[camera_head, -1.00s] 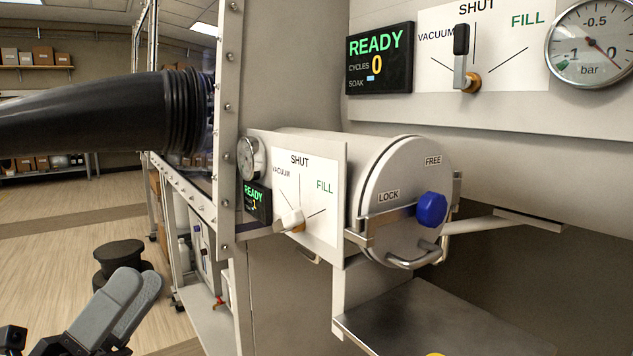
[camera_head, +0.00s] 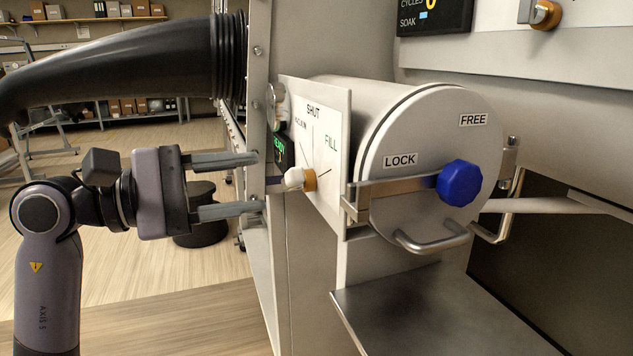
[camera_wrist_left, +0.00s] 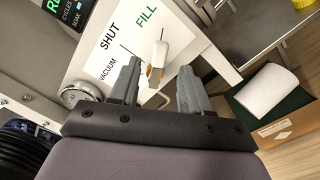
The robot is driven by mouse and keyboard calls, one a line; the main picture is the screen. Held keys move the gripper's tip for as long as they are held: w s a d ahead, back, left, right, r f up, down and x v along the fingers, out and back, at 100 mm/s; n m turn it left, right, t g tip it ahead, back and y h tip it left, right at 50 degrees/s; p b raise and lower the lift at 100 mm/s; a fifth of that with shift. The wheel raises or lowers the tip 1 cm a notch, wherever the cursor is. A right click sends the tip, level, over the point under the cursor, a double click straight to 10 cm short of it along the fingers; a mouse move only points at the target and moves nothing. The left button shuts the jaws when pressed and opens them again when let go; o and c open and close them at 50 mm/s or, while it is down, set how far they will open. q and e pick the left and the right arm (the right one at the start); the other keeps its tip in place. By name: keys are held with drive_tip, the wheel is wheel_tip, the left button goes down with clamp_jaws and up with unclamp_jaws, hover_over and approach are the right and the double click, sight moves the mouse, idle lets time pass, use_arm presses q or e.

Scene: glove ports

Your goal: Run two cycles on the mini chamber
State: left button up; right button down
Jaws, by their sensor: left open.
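The mini chamber (camera_head: 440,150) is a pale cylinder with a round door, a blue knob (camera_head: 459,183) on a bar across it, and LOCK and FREE labels. Its white valve panel (camera_head: 330,150) reads VACUUM, SHUT and FILL. The valve's white handle (camera_head: 294,178) sits on a brass hub (camera_head: 310,180); I cannot tell its exact setting. My left gripper (camera_head: 260,182) is open and empty, its fingers pointing at the handle from the left. In the left wrist view the handle (camera_wrist_left: 160,52) shows just past the fingertips. My right gripper is not in view.
A black glove sleeve (camera_head: 130,65) hangs above my left arm. A small green-lettered display (camera_head: 280,152) is partly hidden beside the panel. A metal shelf (camera_head: 420,310) lies below the door. A larger valve (camera_head: 541,13) is at upper right. In the wrist view there is a gauge (camera_wrist_left: 80,94).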

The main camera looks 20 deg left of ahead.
sight(287, 177)
use_arm(q)
drive_tip(key=shift+p+x, duration=0.45)
drive_tip(key=shift+x, duration=3.1)
clamp_jaws()
